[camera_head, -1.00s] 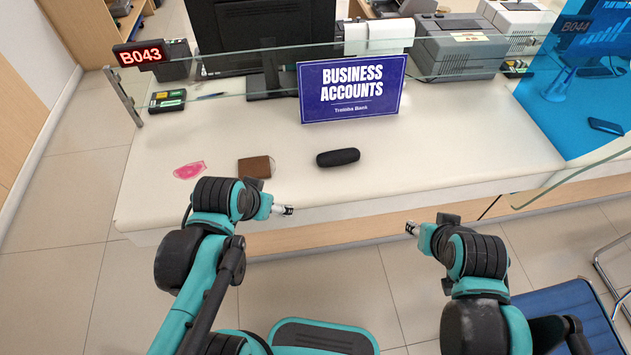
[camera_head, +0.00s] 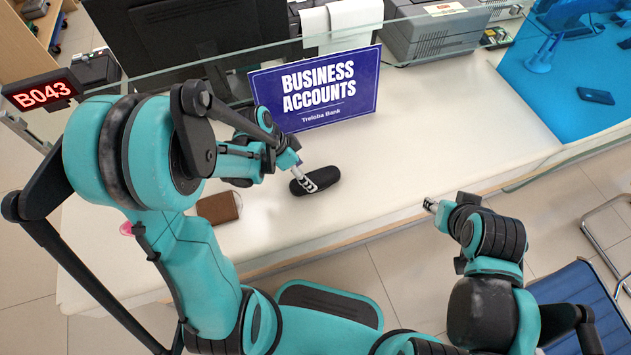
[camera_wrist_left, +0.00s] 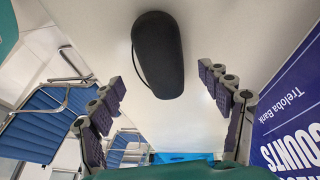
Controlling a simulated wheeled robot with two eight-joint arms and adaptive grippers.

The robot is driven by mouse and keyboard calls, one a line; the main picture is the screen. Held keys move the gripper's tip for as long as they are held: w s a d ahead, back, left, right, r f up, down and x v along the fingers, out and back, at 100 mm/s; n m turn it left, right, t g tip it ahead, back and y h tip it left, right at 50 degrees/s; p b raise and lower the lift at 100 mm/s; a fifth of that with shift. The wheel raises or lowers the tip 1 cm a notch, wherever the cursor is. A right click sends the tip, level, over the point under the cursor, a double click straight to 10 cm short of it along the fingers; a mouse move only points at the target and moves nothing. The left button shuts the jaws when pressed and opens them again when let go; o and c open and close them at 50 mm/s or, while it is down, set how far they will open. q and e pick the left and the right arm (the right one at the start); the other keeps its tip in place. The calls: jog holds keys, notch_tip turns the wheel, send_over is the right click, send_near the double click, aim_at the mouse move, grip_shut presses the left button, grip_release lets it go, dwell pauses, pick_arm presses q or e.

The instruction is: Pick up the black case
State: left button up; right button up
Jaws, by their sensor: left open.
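The black case (camera_head: 316,181) is a small rounded oblong that lies on the white counter in front of the blue sign. In the left wrist view the black case (camera_wrist_left: 158,55) shows between the two open fingers and beyond their tips. My left gripper (camera_head: 307,181) is open and reaches over the left part of the case; the left wrist view also shows its fingers (camera_wrist_left: 166,85) apart, with no contact visible. My right gripper (camera_head: 430,204) is off the counter's front edge at the right. Its small fingertips do not show whether it is open.
The blue "Business Accounts" sign (camera_head: 322,88) stands close behind the case. A brown wallet (camera_head: 219,207) lies to the left, partly beside my left arm. A pink item (camera_head: 126,229) is mostly hidden by that arm. The counter (camera_head: 440,130) is clear to the right.

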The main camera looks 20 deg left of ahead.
aim_at(311, 178)
pick_arm(q)
jog(key=b+x, duration=0.1)
jog(key=x, duration=0.1)
jog(key=b+x, duration=0.1)
jog(key=x, duration=0.2)
jog(key=shift+w+r, duration=0.1)
jog(key=shift+w, duration=0.1)
jog(key=shift+c, duration=0.9)
jog(key=c, duration=1.1)
jog(key=shift+r, duration=0.1)
